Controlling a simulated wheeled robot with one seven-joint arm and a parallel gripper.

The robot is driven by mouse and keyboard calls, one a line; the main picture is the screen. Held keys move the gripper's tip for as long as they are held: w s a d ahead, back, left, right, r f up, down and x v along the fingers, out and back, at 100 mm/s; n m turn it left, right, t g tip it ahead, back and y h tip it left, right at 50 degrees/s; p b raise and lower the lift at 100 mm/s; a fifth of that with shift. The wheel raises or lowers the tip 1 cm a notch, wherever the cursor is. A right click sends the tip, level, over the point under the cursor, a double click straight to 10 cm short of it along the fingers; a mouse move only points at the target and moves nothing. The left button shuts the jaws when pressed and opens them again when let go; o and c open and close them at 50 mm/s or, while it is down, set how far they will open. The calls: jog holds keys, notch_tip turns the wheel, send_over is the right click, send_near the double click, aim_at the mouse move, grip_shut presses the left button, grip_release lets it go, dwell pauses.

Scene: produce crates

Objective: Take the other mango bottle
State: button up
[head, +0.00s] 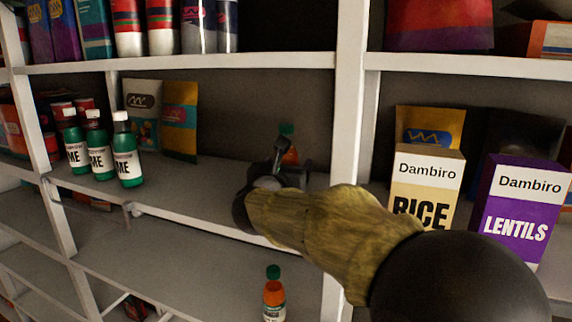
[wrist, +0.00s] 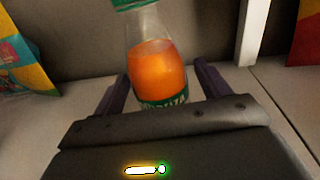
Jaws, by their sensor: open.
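A bottle with orange contents and a green cap (wrist: 157,72) stands on the middle shelf. In the head view only its top (head: 289,150) shows behind my gripper. My gripper (head: 280,165) is open, with one finger on each side of the bottle in the wrist view (wrist: 160,92). Whether the fingers touch it I cannot tell. The lower part of the bottle is hidden by my gripper. A second orange bottle with a green cap (head: 274,294) stands on the shelf below.
Several green bottles with white caps (head: 98,150) stand on the left of the middle shelf, beside upright bags (head: 180,120). A white post (head: 346,110) rises right of my gripper. Rice (head: 427,185) and lentils (head: 520,205) boxes stand beyond it. An upper shelf edge (head: 200,64) runs above.

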aim_at(286, 132)
jog(key=shift+s, duration=0.1)
jog(key=shift+c, duration=0.3)
jog(key=c, duration=1.2)
jog(key=shift+r+b, duration=0.1)
jog(key=shift+b, duration=0.25)
jog(key=shift+s+r+b, duration=0.1)
jog(key=shift+r+b, duration=0.05)
jog(key=shift+b, duration=0.15)
notch_tip(286, 132, up, 6)
jog(key=shift+r+b, duration=0.25)
jog(key=shift+b, duration=0.3)
jog(key=s+a+b, duration=0.3)
jog(key=s+b, duration=0.1)
jog(key=s, duration=0.5)
jog(key=s+a+b, duration=0.3)
jog(key=s+b, duration=0.1)
jog(key=s, duration=0.5)
jog(key=shift+s+a, duration=0.3)
jog(key=shift+a, duration=0.1)
